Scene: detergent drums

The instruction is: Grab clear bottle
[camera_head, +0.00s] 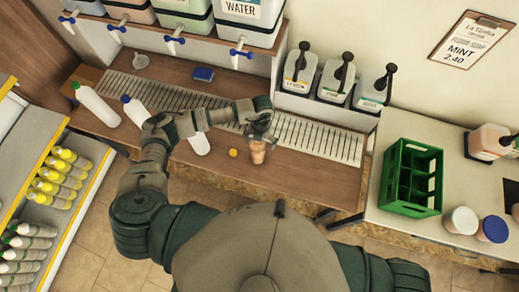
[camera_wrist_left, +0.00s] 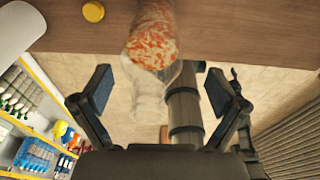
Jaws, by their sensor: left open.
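A small clear bottle (camera_head: 257,152) with orange and white contents is at the front part of the wooden bench, just below my left gripper (camera_head: 262,132) in the head view. In the left wrist view the clear bottle (camera_wrist_left: 153,45) shows its orange-flecked part at the top, with a see-through part below it. There my left gripper (camera_wrist_left: 160,92) is open, its two fingers apart on either side of the see-through part. No grip on the bottle shows. My right gripper is outside both views.
A yellow cap (camera_head: 233,153) lies left of the bottle. White bottles with a green cap (camera_head: 97,105) and a blue cap (camera_head: 135,110) are further left. Pump dispensers (camera_head: 335,78) stand behind. A green crate (camera_head: 411,178) is on the right counter. A bottle shelf (camera_head: 58,175) stands at left.

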